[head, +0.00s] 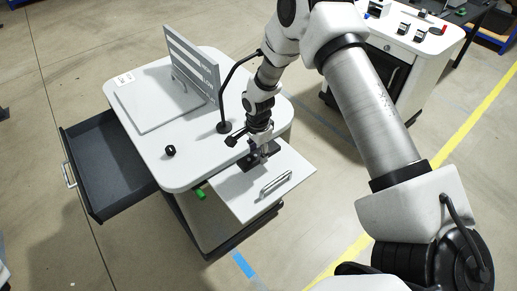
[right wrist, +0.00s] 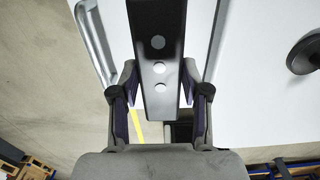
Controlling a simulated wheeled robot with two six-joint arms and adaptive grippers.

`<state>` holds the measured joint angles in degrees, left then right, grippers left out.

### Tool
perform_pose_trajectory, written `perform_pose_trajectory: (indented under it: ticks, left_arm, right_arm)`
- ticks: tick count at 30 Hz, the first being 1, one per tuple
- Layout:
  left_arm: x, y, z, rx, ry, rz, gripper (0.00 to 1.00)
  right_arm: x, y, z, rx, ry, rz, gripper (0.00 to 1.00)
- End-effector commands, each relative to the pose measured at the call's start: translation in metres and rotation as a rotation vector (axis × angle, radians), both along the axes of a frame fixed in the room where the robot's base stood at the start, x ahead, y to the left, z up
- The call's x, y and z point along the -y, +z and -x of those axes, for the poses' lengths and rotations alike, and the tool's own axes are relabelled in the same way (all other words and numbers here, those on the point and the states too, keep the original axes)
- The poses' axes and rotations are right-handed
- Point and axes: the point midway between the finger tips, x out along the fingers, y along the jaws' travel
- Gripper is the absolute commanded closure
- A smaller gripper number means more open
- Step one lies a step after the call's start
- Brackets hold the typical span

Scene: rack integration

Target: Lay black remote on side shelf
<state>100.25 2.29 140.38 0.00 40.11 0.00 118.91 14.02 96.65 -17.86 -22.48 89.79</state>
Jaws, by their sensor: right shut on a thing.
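The black remote (right wrist: 157,22), a long dark bar with pale round buttons, lies between the fingers of my right gripper (right wrist: 158,78) in the right wrist view. The gripper is shut on it. In the head view my right gripper (head: 262,152) points down over the white side shelf (head: 235,197), a flat panel with a silver handle (head: 276,183). The dark remote (head: 246,164) shows there beside the fingers, over the shelf's upper part near the cart top. I cannot tell whether it touches the shelf. My left gripper is not in view.
The white cart top (head: 187,170) carries a grey slotted stand (head: 190,70), a small black knob (head: 169,151) and a black lamp-like stand (head: 223,127). An open dark drawer (head: 105,165) juts out left. A second cart (head: 425,40) stands at the upper right.

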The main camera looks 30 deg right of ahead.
Motion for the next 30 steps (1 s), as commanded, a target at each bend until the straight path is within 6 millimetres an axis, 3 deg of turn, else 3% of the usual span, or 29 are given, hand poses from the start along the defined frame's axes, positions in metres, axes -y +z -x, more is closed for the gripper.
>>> perform_pose_trajectory:
  ticks: [3, 15, 30]
  left_arm:
    - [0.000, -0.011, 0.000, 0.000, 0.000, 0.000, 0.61]
    - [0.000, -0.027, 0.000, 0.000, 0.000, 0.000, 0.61]
    - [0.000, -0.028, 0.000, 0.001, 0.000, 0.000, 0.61]
  right_arm:
    - [0.000, -0.019, 0.000, -0.002, 0.000, 0.000, 0.91]
    - [0.000, -0.060, 0.000, -0.001, 0.000, 0.000, 0.91]
    - [0.000, -0.065, 0.000, 0.000, 0.000, 0.000, 0.91]
